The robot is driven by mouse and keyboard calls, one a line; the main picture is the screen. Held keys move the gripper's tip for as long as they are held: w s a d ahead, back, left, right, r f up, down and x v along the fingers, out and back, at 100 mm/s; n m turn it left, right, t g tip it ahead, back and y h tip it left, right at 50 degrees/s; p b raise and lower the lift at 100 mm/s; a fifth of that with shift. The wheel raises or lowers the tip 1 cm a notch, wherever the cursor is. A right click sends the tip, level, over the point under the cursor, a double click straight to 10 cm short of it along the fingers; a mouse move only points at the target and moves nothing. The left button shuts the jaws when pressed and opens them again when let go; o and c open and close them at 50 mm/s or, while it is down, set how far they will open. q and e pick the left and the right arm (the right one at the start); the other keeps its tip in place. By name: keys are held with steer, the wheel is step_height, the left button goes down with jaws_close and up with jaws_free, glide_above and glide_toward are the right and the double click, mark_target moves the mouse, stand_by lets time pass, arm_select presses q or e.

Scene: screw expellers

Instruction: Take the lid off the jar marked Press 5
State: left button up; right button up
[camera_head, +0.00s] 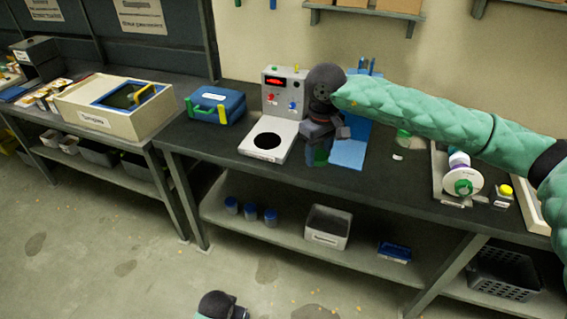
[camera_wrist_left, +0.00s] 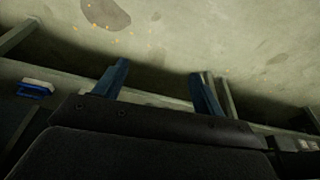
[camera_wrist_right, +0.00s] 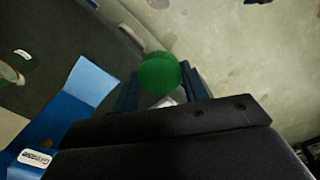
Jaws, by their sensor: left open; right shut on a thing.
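My right gripper (camera_head: 321,146) is shut on a round green lid (camera_wrist_right: 160,73), held between its blue fingers in the right wrist view. In the head view a bit of this green (camera_head: 320,158) shows below the gripper, in front of the blue bin. A pale jar-like thing with green on it (camera_head: 404,138) stands on the bench to the right, partly behind my arm. It also shows cut off at the left of the right wrist view (camera_wrist_right: 8,72). No Press 5 marking is readable. My left gripper (camera_wrist_left: 158,72) is open and empty, over the floor.
The blue bin (camera_head: 348,152) stands beside my right gripper. A grey machine (camera_head: 284,102) with a dark round plate is to its left, then a blue case (camera_head: 216,106). The shelf below holds blue-lidded jars (camera_head: 250,212) and a bin (camera_head: 327,228).

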arm_select(q)
steer(key=w+a+r+m+t, duration=0.1)
steer(key=w+a+r+t, duration=0.15)
steer(key=w+r, duration=1.25)
steer(key=w+d+r+m+t+h, duration=0.3)
steer(key=w+r, duration=0.7)
steer(key=r, duration=0.3)
steer(key=d+r+m+h, duration=0.25)
steer(key=d+r, duration=0.25)
steer(key=r, duration=0.4)
steer(key=m+g+h, duration=0.2)
steer(key=m+h, duration=0.1)
steer(key=h, duration=0.5)
glide_toward(322, 155)
steer(key=s+a+f, duration=0.1)
steer(key=a+f, duration=0.1)
steer(key=r, duration=0.1)
steer(key=shift+m+t, duration=0.35)
steer(key=shift+r+x, duration=0.1)
steer(key=shift+x, duration=2.9)
steer(key=shift+r+x, duration=0.15)
steer(key=shift+x, duration=2.85)
steer(key=shift+s+d, duration=0.15)
